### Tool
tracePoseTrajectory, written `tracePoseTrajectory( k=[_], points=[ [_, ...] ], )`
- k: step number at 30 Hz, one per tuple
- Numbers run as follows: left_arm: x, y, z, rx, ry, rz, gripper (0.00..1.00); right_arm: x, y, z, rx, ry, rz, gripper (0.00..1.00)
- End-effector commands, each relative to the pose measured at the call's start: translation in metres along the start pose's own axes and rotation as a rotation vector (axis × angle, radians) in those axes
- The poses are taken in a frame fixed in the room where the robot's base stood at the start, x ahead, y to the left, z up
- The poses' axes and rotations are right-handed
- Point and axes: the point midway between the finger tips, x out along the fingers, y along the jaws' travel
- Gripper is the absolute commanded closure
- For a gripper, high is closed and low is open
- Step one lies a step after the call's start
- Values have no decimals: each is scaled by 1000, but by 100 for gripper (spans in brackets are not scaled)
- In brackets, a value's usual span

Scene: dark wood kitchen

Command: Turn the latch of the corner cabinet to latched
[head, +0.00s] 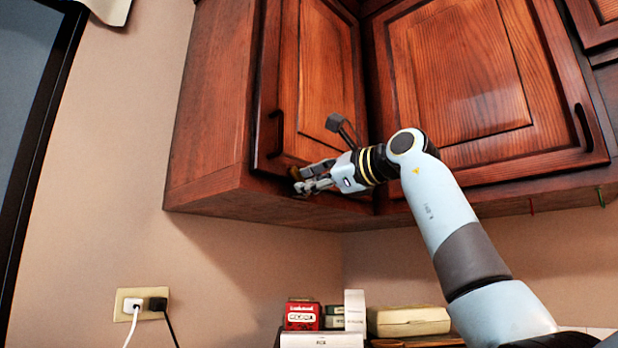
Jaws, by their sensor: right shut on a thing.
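The corner cabinet (340,70) is dark reddish wood and hangs on the wall in the upper middle of the head view. Its narrow left door has a dark vertical handle (274,134). My right gripper (300,179) is at the lower edge of this door, its fingers pointing left. It is shut on a small brownish latch (294,172), which the fingers mostly hide. I cannot tell which way the latch is turned. My left gripper is not in view.
A wider door (460,75) with its own dark handle (584,128) is on the right. Below are a red box (302,315), a beige case (408,320) and other small boxes. A wall outlet (141,304) with two plugs is at lower left. The wall under the cabinet is clear.

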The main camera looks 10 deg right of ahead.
Motion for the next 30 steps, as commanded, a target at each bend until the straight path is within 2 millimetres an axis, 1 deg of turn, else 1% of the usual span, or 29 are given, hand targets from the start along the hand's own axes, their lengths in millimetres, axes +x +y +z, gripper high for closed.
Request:
tracePoseTrajectory(
  k=[1, 18, 24, 30],
  points=[
    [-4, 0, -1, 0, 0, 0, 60, 0, -1, 0, 44, 2, 3, 100],
    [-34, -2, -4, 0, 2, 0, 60, 0, -9, -3, 564, 4, 2, 100],
    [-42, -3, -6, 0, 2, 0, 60, 0, -10, -5, 696, 5, 2, 100],
    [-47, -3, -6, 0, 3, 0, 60, 0, -10, -6, 782, 4, 2, 100]
  ],
)
